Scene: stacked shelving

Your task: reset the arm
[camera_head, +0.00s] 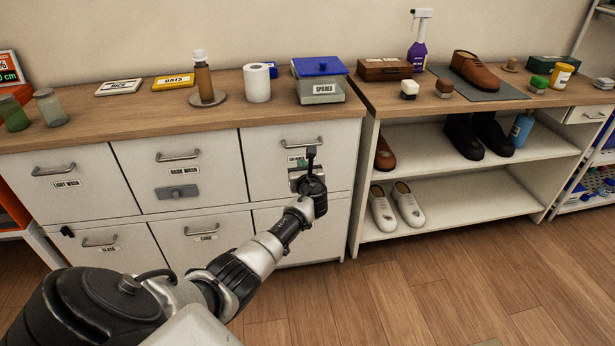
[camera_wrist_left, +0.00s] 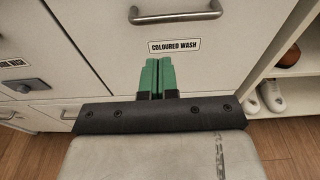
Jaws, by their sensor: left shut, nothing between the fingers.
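My left arm reaches from the lower left of the head view towards the upper right drawer of the cabinet. My left gripper (camera_head: 303,163) is in front of that drawer's face, just below its handle (camera_head: 302,143). In the left wrist view the green fingers (camera_wrist_left: 157,76) are together with nothing between them. They point at the drawer front below the label "COLOURED WASH" (camera_wrist_left: 174,46) and the metal handle (camera_wrist_left: 176,16). I cannot tell whether the fingertips touch the drawer. My right gripper is in neither view.
The worktop (camera_head: 225,113) holds jars, a paper roll (camera_head: 257,83) and a blue-lidded box (camera_head: 319,81). To the right, open shelves hold white shoes (camera_head: 408,204) and black shoes (camera_head: 462,137). The cabinet drawers look closed. The wooden floor (camera_head: 430,285) is clear at the lower right.

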